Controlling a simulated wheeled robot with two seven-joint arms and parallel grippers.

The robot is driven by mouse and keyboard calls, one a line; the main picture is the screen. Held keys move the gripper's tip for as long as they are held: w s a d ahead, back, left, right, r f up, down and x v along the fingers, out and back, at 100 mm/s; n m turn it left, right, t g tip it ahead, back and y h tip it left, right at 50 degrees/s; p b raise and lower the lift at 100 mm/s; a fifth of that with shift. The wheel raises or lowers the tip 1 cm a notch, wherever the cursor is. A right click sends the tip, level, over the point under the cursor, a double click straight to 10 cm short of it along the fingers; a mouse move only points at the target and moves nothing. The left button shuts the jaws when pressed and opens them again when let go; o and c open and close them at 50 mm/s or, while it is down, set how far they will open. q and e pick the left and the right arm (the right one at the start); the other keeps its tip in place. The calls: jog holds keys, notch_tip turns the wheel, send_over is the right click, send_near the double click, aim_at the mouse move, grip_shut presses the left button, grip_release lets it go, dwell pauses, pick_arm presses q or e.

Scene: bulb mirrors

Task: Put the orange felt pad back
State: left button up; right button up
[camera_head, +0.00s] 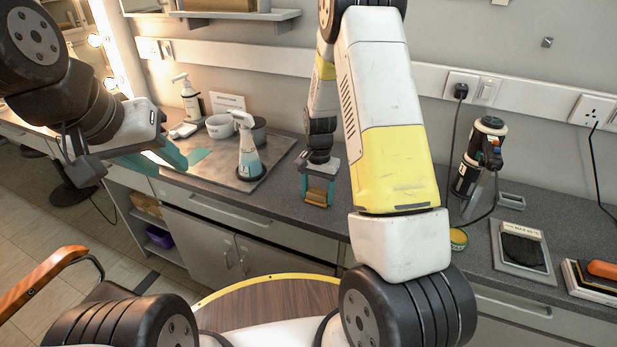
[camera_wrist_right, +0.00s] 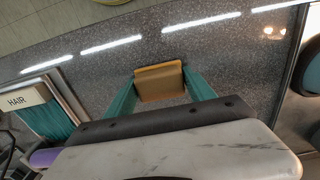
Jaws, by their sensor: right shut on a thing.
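A flat orange-tan block (camera_head: 318,190), which looks like the felt pad, is between the teal fingers of my right gripper (camera_head: 317,192), low at the front part of the grey counter. Whether it touches the counter I cannot tell. In the right wrist view the pad (camera_wrist_right: 160,82) sits between the two fingertips, and the right gripper (camera_wrist_right: 160,88) is shut on it. My left gripper (camera_head: 180,157) is at the left, over the front edge of the counter, with teal fingers; its opening is unclear. No other orange pad is evident.
A dark tray (camera_head: 262,180) with a spray bottle (camera_head: 248,148) stands left of the pad. At the right are a black cylindrical device (camera_head: 467,178), a yellow-rimmed tin (camera_head: 458,238), a tray with a black pad (camera_head: 521,248) and an orange-handled block (camera_head: 603,269). A yellow-rimmed wooden top (camera_head: 265,305) is below.

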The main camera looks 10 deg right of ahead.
jog(key=shift+f, duration=0.1)
jog(key=o, duration=1.5)
jog(key=shift+c, duration=0.2)
notch_tip(320, 180, up, 12)
notch_tip(320, 180, up, 9)
jog(key=n+t+y, duration=0.1)
jog(key=n+t, duration=0.1)
send_over(318, 191)
jog(key=s, duration=0.5)
jog(key=s+a+r+n+t, duration=0.1)
jog(key=s+r+n+t, duration=0.1)
jog(key=s+r, duration=0.3)
jog(key=s+a+r+n+t+y, duration=0.1)
jog(key=s+r, duration=0.5)
jog(key=s, duration=0.8)
jog(key=shift+s+n+t, duration=0.15)
jog(key=shift+n+t, duration=0.45)
jog(key=shift+n, duration=0.6)
jog(key=shift+a, duration=0.1)
